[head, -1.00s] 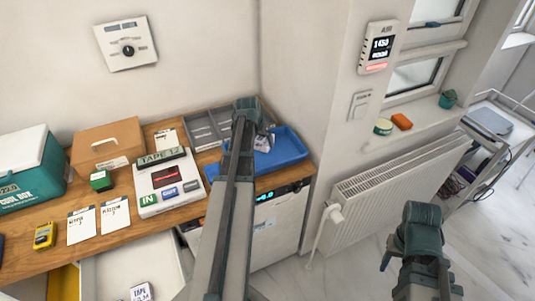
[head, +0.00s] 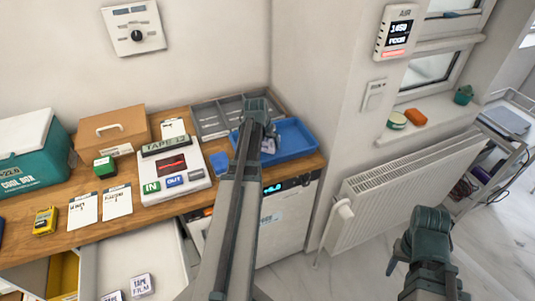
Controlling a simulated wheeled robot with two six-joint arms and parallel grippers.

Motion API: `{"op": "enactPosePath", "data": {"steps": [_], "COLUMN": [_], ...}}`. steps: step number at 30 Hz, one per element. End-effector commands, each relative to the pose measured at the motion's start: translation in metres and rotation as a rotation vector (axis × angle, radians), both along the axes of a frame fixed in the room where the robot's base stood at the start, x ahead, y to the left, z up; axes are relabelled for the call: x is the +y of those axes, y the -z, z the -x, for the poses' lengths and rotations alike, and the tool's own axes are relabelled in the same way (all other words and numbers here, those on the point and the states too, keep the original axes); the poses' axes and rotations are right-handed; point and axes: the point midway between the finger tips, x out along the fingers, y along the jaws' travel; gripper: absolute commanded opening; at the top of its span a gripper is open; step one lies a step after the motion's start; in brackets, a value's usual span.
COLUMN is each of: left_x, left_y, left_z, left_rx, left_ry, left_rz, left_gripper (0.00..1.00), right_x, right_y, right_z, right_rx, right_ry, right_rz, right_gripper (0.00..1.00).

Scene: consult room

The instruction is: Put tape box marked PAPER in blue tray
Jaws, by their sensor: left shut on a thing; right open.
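A small white box with dark marks (head: 268,146) is in my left gripper (head: 262,128), which is shut on it. Gripper and box are over the blue tray (head: 298,143) at the back right of the wooden counter. The gripper partly hides the box, and its lettering is not readable. I cannot tell whether the box touches the tray floor. My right gripper (head: 396,262) is open and empty, low in front of the radiator, with its fingers partly hidden.
A grey divided tray (head: 212,118) lies behind the blue tray. A TAPE 12 unit (head: 172,190), brown case (head: 113,130) and teal cool box (head: 32,165) stand left. An open drawer below holds a TAPE FILM box (head: 141,285) and another box (head: 112,296).

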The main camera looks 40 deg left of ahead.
Motion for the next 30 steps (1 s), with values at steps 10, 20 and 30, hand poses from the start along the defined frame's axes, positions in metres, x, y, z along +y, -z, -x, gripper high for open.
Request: {"op": "enactPosePath", "data": {"steps": [10,20,30], "left_x": [0.0,0.0,0.0], "left_y": [0.029,0.036,0.039], "left_z": [0.0,0.0,0.0], "left_rx": [0.0,0.0,0.0], "left_ry": [0.0,0.0,0.0], "left_rz": [0.0,0.0,0.0], "left_gripper": [0.31,0.31,1.0], "right_x": [0.0,0.0,0.0], "right_y": [0.029,0.036,0.039], "right_z": [0.0,0.0,0.0], "right_rx": [0.0,0.0,0.0], "right_ry": [0.0,0.0,0.0], "right_rz": [0.0,0.0,0.0], "right_gripper": [0.5,0.5,0.5]}}
